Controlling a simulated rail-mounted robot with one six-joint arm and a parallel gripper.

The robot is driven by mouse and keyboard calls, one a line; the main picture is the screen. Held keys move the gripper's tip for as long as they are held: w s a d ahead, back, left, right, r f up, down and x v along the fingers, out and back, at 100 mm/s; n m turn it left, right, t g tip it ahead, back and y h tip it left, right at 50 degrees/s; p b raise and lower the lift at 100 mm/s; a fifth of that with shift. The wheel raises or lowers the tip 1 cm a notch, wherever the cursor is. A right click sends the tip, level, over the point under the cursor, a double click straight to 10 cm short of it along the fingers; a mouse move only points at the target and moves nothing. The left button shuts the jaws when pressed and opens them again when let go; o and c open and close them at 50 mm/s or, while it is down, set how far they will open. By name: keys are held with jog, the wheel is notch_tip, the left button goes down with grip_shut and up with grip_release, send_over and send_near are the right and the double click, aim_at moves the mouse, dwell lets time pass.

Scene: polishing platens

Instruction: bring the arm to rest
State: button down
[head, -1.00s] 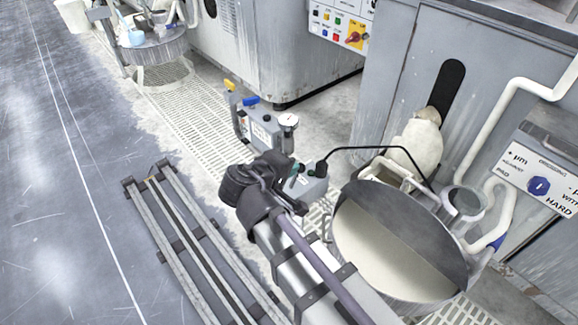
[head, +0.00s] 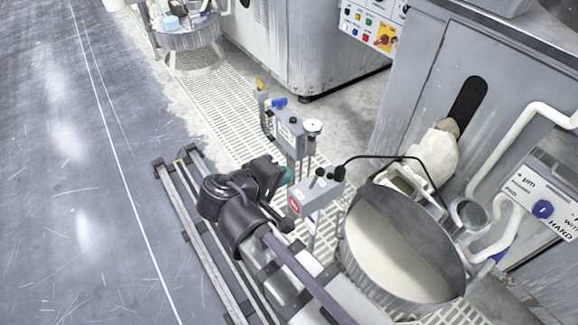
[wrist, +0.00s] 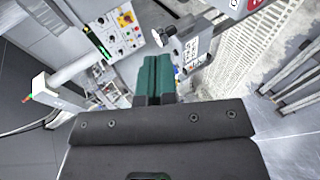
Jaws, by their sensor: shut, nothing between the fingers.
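In the head view only a bit of green at the wrist's right side shows, and the fingertips are not clear there. The gripper is apart from the grey control box with a red button (head: 318,192), which stands just to its right.
A round platen basin (head: 395,245) with pale slurry stands right of my arm. A grey valve box with a gauge (head: 290,132) stands behind the wrist. A black cable (head: 385,156) arches over the near basin. The floor on the left is clear.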

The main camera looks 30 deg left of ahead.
jog(key=shift+f, duration=0.1)
dwell(0.3)
jog(key=w+d+f+m+g, duration=0.3)
jog(key=d+f+g, duration=0.15)
jog(key=d, duration=0.25)
jog(key=w+d+f+m+g, duration=0.2)
jog(key=w+d+f+g, duration=0.1)
jog(key=d+g, duration=0.25)
jog(key=w+d+f+m+g+y, duration=0.1)
jog(key=w+d+m, duration=0.15)
jog(key=d, duration=0.75)
jog(key=w+d+m, duration=0.2)
jog(key=d+m, duration=0.2)
jog(key=d, duration=0.6)
jog(key=w+d+f+m+g+y, duration=0.1)
jog(key=w+d+m, duration=0.2)
jog(key=d, duration=0.8)
notch_tip(320, 180, up, 26)
jog(key=p, duration=2.5)
jog(key=shift+s+a, duration=0.15)
jog(key=shift+a, duration=0.2)
